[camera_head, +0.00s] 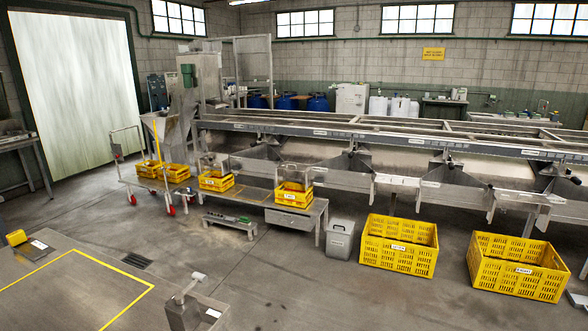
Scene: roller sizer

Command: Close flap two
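The long grey metal roller sizer (380,128) runs from the centre to the right edge. Several sloping metal chutes hang along its front, including a left one (256,162), a middle one (346,172) and a right one (452,188). Dark fittings show at the tops of the chutes. The small labels are too small to read, so I cannot tell which flap is flap two or whether it is open. My gripper is not in view.
Yellow crates stand on the floor at right (398,245) (516,266). Smaller yellow crates sit on a low bench (310,215). A grey bin (340,240) stands beside it. A metal table (75,285) fills the lower left. Open concrete floor (290,275) lies between.

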